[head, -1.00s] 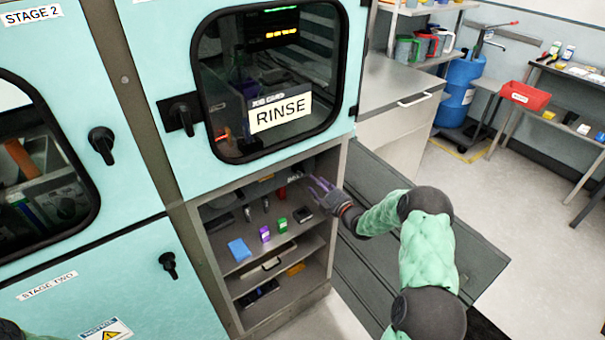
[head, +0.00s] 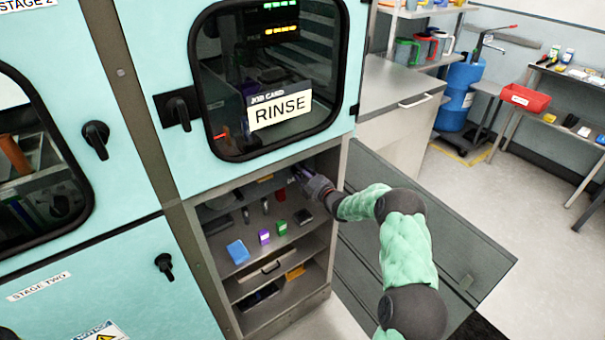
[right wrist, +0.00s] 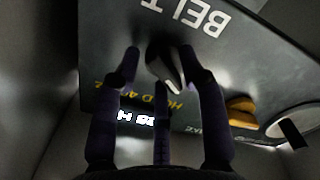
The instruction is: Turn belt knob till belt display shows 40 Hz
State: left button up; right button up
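My right gripper (head: 298,174) reaches into the open lower compartment under the RINSE door, near its top right. In the right wrist view, its dark fingers (right wrist: 163,78) are spread, with the belt knob (right wrist: 165,68) between and beyond their tips. I cannot tell whether any finger touches the knob. The knob sits on a dark panel (right wrist: 225,65) under the white word BELT, which appears upside down. The belt display (right wrist: 136,117) is lit white, partly hidden by fingers, and its number is not clearly readable. Yellow lettering beside it seems to include 40. My left gripper is not in view.
An orange-yellow control (right wrist: 241,111) and a round pale part (right wrist: 291,121) are on the panel's right. The compartment shelf (head: 243,219) below holds several small items, including a blue box (head: 238,252). The open grey door (head: 440,250) lies right of my arm.

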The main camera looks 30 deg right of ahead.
grip_shut()
jog(key=shift+m, duration=0.4)
jog(key=m, duration=1.1)
jog(key=shift+f, duration=0.25)
jog(key=m+p, duration=0.1)
jog(key=m, duration=0.3)
jog(key=shift+a+f+m, duration=0.1)
jog(key=shift+m, duration=0.2)
